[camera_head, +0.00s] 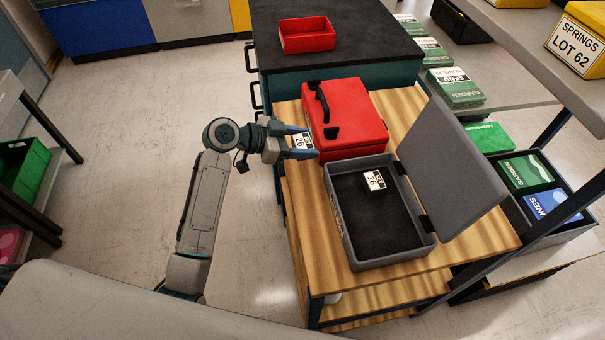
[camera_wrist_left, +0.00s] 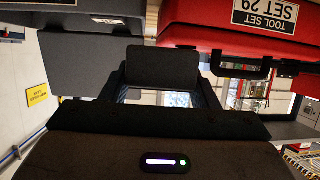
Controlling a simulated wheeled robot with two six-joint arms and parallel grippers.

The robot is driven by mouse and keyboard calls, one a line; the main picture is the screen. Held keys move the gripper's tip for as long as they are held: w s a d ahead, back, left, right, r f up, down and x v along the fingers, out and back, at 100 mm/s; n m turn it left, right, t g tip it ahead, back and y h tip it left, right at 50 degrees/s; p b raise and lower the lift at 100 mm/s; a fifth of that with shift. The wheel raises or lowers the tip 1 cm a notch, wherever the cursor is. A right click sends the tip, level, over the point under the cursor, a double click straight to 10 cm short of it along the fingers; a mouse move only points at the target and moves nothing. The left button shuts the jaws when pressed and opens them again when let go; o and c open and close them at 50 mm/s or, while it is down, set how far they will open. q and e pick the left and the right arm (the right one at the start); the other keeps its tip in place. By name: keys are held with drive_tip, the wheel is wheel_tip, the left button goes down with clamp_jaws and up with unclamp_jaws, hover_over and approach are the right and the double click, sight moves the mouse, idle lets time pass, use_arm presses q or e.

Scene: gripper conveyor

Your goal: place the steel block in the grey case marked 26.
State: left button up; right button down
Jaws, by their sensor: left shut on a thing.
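My left gripper (camera_head: 300,143) is shut on a block with a white label (camera_head: 302,142) that seems to read 26, which I take as the steel block. In the left wrist view the block (camera_wrist_left: 162,66) is a dark grey slab between the fingers. It appears beside the left end of the red case, up and left of the grey case. The grey case (camera_head: 346,236) stands open on the wooden bench, its lid (camera_head: 450,165) leaning up to the right. A small dark block labelled 26 (camera_head: 375,183) lies inside, towards the back. My right gripper is not in view.
A closed red case (camera_head: 350,108), marked Tool Set 29 in the wrist view (camera_wrist_left: 228,13), stands behind the grey case. A red tray (camera_head: 306,36) is on the dark cabinet. A shelf with boxes is at right. Most of the grey case's floor is free.

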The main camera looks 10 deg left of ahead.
use_arm(q)
drive_tip(key=shift+r, duration=0.1)
drive_tip(key=shift+f, duration=0.2)
drive_tip(key=p, duration=0.2)
hover_over(303, 176)
wheel_tip(303, 176, down, 6)
drive_tip(key=shift+a+r, duration=0.1)
drive_tip(key=shift+r, duration=0.1)
wheel_tip(303, 176, down, 3)
drive_tip(key=shift+f+p, duration=0.15)
drive_tip(key=shift+p, duration=0.3)
drive_tip(key=shift+f, duration=0.15)
